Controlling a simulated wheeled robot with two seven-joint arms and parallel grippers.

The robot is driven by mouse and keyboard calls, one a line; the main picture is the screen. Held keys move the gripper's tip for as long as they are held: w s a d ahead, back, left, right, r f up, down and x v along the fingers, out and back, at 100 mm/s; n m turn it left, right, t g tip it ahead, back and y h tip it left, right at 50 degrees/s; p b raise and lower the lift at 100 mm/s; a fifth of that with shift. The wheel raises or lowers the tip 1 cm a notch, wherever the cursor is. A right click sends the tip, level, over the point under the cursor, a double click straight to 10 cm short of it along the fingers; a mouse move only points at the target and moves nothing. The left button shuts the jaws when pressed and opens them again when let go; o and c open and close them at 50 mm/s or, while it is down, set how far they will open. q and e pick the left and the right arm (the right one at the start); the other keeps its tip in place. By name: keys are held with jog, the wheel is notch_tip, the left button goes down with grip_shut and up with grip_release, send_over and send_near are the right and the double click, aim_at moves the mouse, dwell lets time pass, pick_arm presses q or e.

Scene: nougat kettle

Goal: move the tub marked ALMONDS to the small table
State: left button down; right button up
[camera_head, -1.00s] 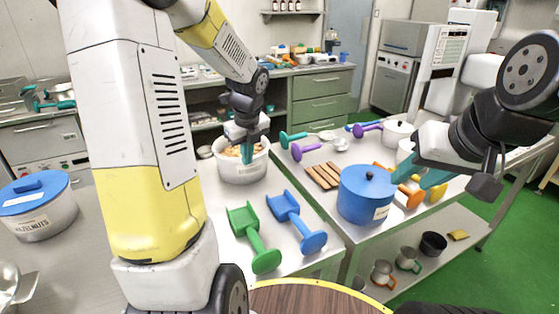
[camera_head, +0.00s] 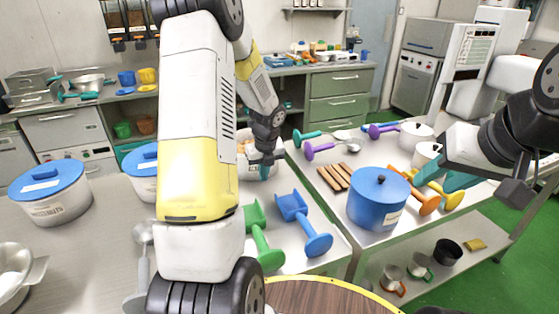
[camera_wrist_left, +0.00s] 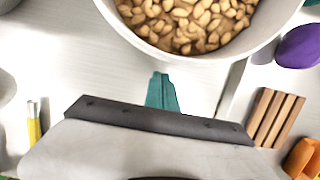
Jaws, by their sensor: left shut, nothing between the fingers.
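A white open tub (camera_head: 246,172) full of tan nuts stands on the metal counter, partly behind my left arm. Its label is mostly covered, so I cannot read it. The left wrist view shows its rim (camera_wrist_left: 185,60) and the nuts (camera_wrist_left: 190,22) from above. My left gripper (camera_head: 266,157) is shut and empty at the tub's near side. Its teal fingertips (camera_wrist_left: 162,90) show just below the rim; I cannot tell whether they touch the wall. My right gripper (camera_head: 458,182) is at the right above the counter; its jaw opening is unclear. A round wooden top (camera_head: 325,298) with a yellow edge is at the bottom.
A blue-lidded hazelnut tub (camera_head: 55,208) stands left, with another blue-lidded tub (camera_head: 143,187) partly behind my arm. Green (camera_head: 257,235) and blue scoops (camera_head: 303,222) lie before the nut tub. A blue pot (camera_head: 378,208) and wooden strips (camera_head: 335,177) are to the right.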

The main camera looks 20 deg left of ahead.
pick_arm(q)
jog(key=shift+w+a, duration=0.75)
jog(key=shift+w, duration=0.2)
jog(key=w+a, duration=0.2)
jog(key=w, duration=0.1)
jog(key=w+a, duration=0.3)
jog(key=w, duration=0.1)
jog(key=w+a, duration=0.3)
jog(key=shift+w, duration=0.15)
jog(key=shift+d, duration=0.15)
